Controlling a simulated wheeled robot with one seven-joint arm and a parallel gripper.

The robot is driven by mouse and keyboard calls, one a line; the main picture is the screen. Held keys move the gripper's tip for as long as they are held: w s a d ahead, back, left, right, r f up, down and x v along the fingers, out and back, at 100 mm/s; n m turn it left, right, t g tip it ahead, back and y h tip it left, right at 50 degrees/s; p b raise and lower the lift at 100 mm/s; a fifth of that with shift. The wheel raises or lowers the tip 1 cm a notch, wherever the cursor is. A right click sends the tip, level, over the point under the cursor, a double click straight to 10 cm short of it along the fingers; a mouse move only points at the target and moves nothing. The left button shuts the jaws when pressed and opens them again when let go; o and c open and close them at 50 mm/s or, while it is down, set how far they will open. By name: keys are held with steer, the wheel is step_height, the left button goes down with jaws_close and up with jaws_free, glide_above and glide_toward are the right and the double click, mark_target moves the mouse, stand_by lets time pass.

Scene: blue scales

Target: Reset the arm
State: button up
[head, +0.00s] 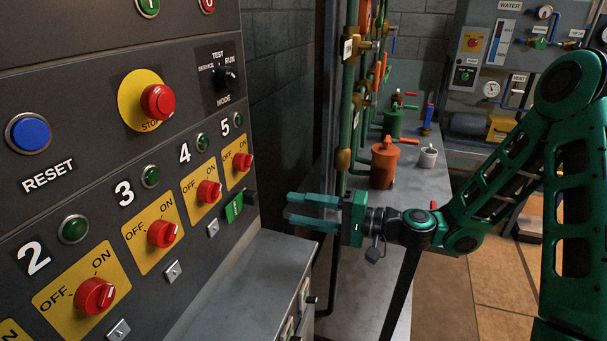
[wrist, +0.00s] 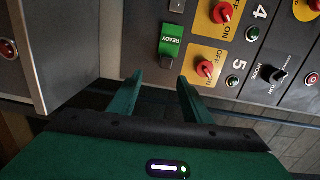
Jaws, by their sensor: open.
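My green arm reaches in from the right in the head view. My gripper (head: 314,212) points left towards the control panel (head: 112,188). It is open and empty, with two teal fingers apart. In the wrist view my gripper (wrist: 162,88) has its fingers spread below the green READY switch (wrist: 171,42) and a red rotary switch (wrist: 205,70). The READY switch (head: 235,208) shows at the panel's right edge in the head view, left of the fingertips. I see a gap between the fingers and the panel.
A grey ledge (head: 225,285) juts out below the panel. Vertical green pipes (head: 350,110) stand behind my gripper. Tiled floor (head: 500,290) lies to the right.

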steer(key=s+d+f+n+g+h, duration=0.1)
steer(key=s+d+f+h, duration=0.25)
steer(key=d, duration=0.45)
steer(key=s+d+f+n+g+h, duration=0.1)
steer(key=s+d+f+h, duration=0.15)
steer(key=d+h, duration=0.35)
steer(key=s+d+f+n+g+h, duration=0.1)
steer(key=s+d+f+g+h, duration=0.15)
steer(key=d, duration=0.65)
steer(key=s+d+r+m+h, duration=0.2)
steer(key=s+d+r+m, duration=0.1)
steer(key=s+d, duration=0.6)
steer(key=s+d+r+m+h, duration=0.2)
steer(key=s+d+r, duration=0.4)
steer(key=s+d, duration=0.3)
steer(key=shift+s+d+r+m+g, duration=0.15)
steer(key=shift+s+d+m+g, duration=0.35)
steer(key=shift+s, duration=0.55)
steer(key=shift+a, duration=0.15)
